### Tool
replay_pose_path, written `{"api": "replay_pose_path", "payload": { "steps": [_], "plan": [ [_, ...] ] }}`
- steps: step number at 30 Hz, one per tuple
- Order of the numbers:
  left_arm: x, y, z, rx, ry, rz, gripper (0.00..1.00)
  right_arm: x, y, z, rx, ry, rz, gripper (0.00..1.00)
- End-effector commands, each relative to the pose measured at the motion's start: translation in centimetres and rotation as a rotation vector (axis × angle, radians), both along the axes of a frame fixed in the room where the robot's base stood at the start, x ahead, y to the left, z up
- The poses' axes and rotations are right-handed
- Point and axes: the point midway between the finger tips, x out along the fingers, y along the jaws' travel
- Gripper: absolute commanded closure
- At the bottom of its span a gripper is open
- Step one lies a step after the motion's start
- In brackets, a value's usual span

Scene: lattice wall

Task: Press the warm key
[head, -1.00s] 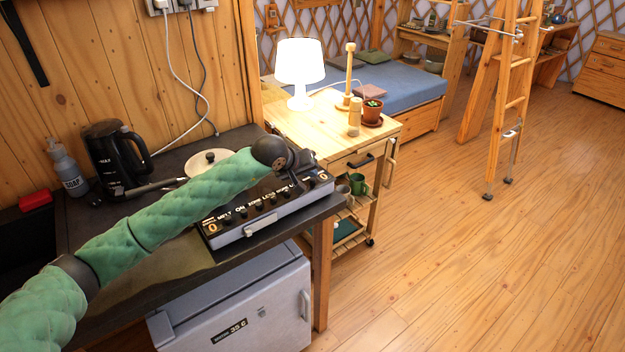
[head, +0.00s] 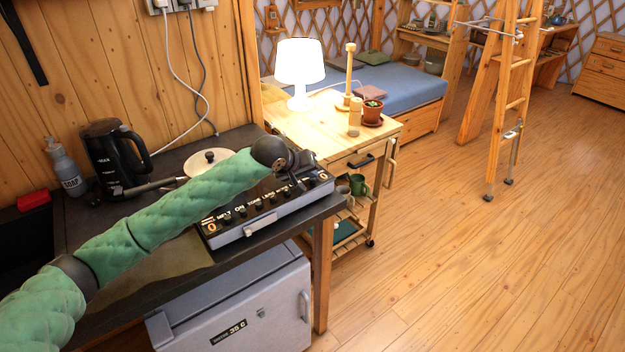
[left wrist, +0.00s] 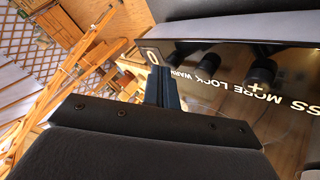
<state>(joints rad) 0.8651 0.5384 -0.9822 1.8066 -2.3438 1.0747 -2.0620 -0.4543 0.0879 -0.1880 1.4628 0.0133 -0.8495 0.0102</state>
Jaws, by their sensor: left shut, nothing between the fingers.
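The black control panel (head: 262,218) is a long box with a row of round dark keys and pale labels, on the dark counter. Its far right end is partly covered by my left gripper (head: 308,160), which is shut and empty. In the left wrist view the shut fingers (left wrist: 164,88) are beside the WARM label (left wrist: 174,75), close to the panel face. The MORE key (left wrist: 262,71) and the LOCK key (left wrist: 208,57) show to the right of the fingers. The warm key itself is not clearly visible, and I cannot tell whether the fingers touch it. My right gripper is out of view.
A black kettle (head: 107,150), a soap bottle (head: 66,170) and a pan with a pale lid (head: 207,160) stand on the counter (head: 150,262). Open floor lies right.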

Motion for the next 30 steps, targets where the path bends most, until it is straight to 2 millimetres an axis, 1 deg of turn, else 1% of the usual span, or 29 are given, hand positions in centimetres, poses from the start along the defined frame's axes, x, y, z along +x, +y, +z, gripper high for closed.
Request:
{"api": "replay_pose_path", "payload": {
  "steps": [11, 20, 30],
  "plan": [
    [0.0, 0.0, -0.3, 0.0, 0.001, -0.001, 1.0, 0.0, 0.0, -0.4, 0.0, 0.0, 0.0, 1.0],
    [0.0, 0.0, -0.2, 0.0, 0.0, 0.0, 1.0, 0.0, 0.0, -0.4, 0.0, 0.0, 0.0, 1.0],
    [0.0, 0.0, 1.0, 0.001, -0.002, -0.001, 1.0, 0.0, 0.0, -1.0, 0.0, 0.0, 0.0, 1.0]
  ]
}}
